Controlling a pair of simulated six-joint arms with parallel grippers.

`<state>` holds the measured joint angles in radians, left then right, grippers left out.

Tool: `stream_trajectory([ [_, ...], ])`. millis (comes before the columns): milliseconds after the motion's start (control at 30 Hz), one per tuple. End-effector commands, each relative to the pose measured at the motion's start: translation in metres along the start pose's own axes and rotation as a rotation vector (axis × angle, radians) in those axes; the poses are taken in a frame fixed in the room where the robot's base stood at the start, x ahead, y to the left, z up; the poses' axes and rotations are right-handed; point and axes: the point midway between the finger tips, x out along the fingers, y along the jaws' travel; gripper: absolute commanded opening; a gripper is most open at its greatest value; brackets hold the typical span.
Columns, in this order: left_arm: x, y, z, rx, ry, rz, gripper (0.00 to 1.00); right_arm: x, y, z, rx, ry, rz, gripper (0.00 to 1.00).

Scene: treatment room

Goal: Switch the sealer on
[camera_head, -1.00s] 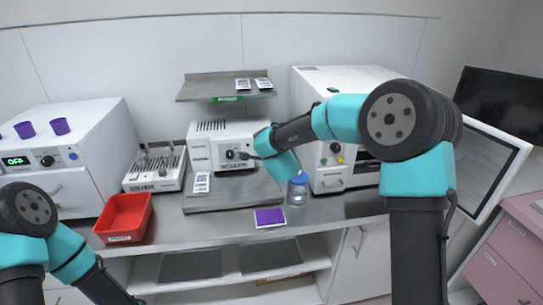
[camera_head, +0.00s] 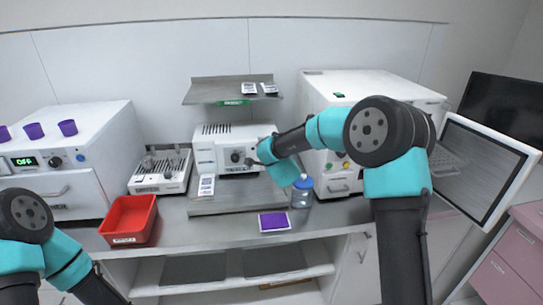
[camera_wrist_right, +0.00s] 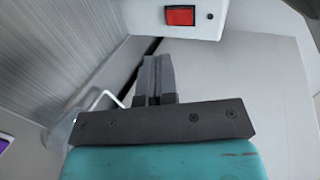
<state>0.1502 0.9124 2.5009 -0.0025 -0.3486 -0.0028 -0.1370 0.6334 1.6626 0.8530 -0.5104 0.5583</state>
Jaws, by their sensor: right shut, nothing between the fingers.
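The sealer (camera_head: 224,148) is a white box with a dark dial on its front, standing at the back of a steel board in the middle of the counter. In the right wrist view a red rocker switch (camera_wrist_right: 180,15) sits on a white housing (camera_wrist_right: 150,22) at the top edge. My right gripper (camera_wrist_right: 156,62) is shut and empty, its fingers pointing toward that housing, with a visible gap below the switch. In the head view my right wrist hides the sealer's right side. My left arm is at the lower left; its gripper is out of the picture.
A steel shelf (camera_head: 203,92) with small packets overhangs the sealer. A blue-lidded jar (camera_head: 302,192) stands close beside my right wrist. A large white machine (camera_head: 350,88) is to the right. A red bin (camera_head: 129,218), a purple pad (camera_head: 274,221) and an instrument rack (camera_head: 160,172) are on the counter.

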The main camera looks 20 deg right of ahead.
Motion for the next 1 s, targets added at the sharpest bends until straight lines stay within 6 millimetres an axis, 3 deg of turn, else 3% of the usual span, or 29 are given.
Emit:
stream_trajectory([
  [300,0.0,0.0,0.0,0.0,0.0,0.0,0.43,0.054,0.001,0.0,0.001,0.001,0.0,0.0],
  [500,0.0,0.0,0.0,0.0,0.0,0.0,0.43,0.076,-0.007,-0.001,0.002,0.002,-0.001,0.0],
  [700,0.0,0.0,0.0,0.0,0.0,0.0,0.43,0.087,-0.011,0.0,0.001,0.0,0.0,0.0],
  [1000,0.0,0.0,0.0,0.0,0.0,0.0,0.43,0.089,-0.012,0.0,0.0,0.0,0.0,0.0],
])
